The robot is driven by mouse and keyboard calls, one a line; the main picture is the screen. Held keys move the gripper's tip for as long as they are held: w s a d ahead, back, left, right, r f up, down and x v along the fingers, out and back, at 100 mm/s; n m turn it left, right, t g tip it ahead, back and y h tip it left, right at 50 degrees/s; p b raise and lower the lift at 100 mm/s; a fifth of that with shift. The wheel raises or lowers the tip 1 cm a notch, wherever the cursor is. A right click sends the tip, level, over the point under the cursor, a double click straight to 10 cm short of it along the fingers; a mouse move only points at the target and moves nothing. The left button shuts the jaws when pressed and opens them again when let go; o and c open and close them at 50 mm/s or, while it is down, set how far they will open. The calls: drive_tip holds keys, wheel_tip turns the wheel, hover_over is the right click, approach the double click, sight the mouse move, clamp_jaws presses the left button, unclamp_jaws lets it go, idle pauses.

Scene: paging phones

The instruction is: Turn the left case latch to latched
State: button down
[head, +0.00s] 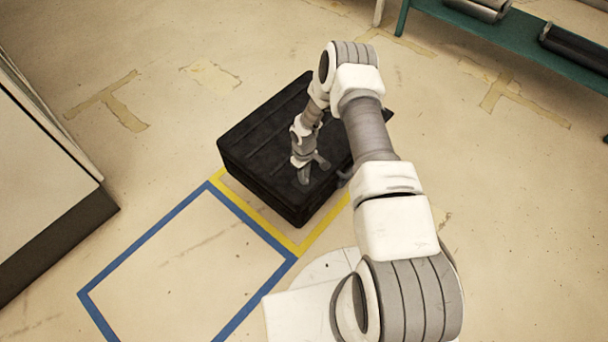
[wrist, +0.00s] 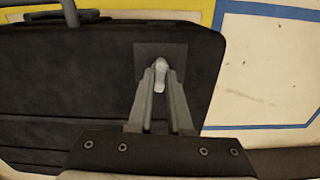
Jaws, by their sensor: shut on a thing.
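The black case (head: 260,140) lies on the floor in the middle of the head view, its near corner by the yellow tape. In the wrist view the case (wrist: 90,80) fills the left and middle. A small pale latch handle (wrist: 160,77) sits on a dark square plate (wrist: 150,52) near the case's right edge. My gripper (wrist: 160,85) has its two fingers closed around the handle. In the head view my gripper (head: 310,172) is at the case's near part, and the latch is hidden there.
Blue tape (head: 130,248) and yellow tape (head: 262,220) mark the floor beside the case. A pale cabinet (head: 40,170) stands at the left. A green bench (head: 520,40) with dark rolls is at the upper right. The floor left of the case is free.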

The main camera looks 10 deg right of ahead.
drive_tip(key=shift+n, duration=0.5)
drive_tip(key=c, duration=0.8)
unclamp_jaws()
drive_tip(key=shift+c, duration=0.2)
wheel_tip(320, 180, up, 17)
drive_tip(key=p, duration=0.6)
drive_tip(key=shift+r, duration=0.15)
